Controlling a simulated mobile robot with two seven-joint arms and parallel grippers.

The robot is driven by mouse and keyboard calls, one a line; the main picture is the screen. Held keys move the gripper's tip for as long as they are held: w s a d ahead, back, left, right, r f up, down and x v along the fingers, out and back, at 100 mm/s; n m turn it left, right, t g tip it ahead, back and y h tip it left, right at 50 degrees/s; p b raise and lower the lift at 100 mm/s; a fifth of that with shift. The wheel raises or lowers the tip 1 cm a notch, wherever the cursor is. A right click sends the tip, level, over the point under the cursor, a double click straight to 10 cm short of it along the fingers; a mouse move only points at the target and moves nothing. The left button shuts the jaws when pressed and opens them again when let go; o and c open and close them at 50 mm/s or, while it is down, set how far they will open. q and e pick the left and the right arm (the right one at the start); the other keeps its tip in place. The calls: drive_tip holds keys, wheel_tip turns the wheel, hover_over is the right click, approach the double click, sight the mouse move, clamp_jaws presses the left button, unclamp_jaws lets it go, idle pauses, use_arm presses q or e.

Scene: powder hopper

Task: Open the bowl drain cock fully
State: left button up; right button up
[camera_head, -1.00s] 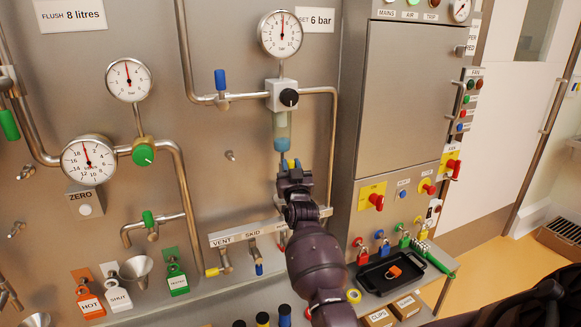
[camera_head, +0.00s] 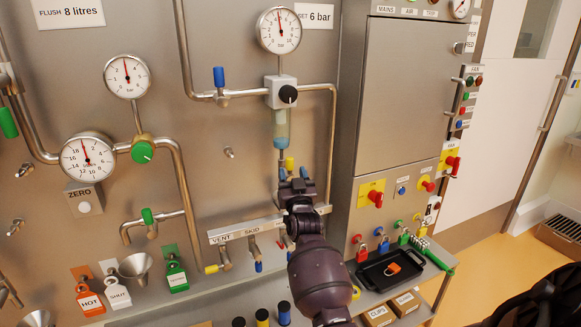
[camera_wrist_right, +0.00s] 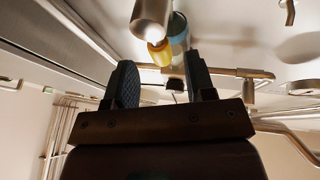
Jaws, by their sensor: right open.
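The clear blue-tinted bowl (camera_head: 282,128) hangs under the regulator with the black knob on the steel panel. A small yellow piece (camera_head: 289,163), which looks like the drain cock's handle, shows under it. In the wrist view the yellow piece (camera_wrist_right: 160,53) sits beside a metal cylinder (camera_wrist_right: 151,20), with the bluish bowl (camera_wrist_right: 178,32) behind. My right gripper (camera_head: 293,174) is open just below the yellow piece. In the wrist view its two fingers (camera_wrist_right: 162,82) stand apart, and the yellow piece appears past their tips, between them. I see no contact. My left gripper is not in view.
A labelled rail (camera_head: 243,229) with small valves runs low on the panel, left of my right arm. The steel cabinet (camera_head: 405,100) stands close on the right. A thin pipe (camera_head: 333,140) runs right of the bowl.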

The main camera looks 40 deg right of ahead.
drive_tip(key=v, duration=0.6)
drive_tip(key=shift+s, duration=0.3)
drive_tip(key=shift+a+f, duration=0.15)
drive_tip(key=s+a+f+n+g+y, duration=0.2)
drive_tip(key=s+a+f+y, duration=0.15)
drive_tip(key=a+f, duration=0.25)
drive_tip(key=s+a+f+n+g+y, duration=0.1)
drive_tip(key=s+a+f+n+y, duration=0.2)
drive_tip(key=a+f+y, duration=0.2)
drive_tip(key=s+a+f+g, duration=0.2)
drive_tip(key=s+f, duration=0.6)
drive_tip(key=s, duration=0.3)
drive_tip(key=s+a+f+n+g+y, duration=0.1)
drive_tip(key=s+a+f+g, duration=0.2)
drive_tip(key=s+f, duration=0.5)
drive_tip(key=s, duration=0.3)
drive_tip(key=shift+n+g, duration=0.3)
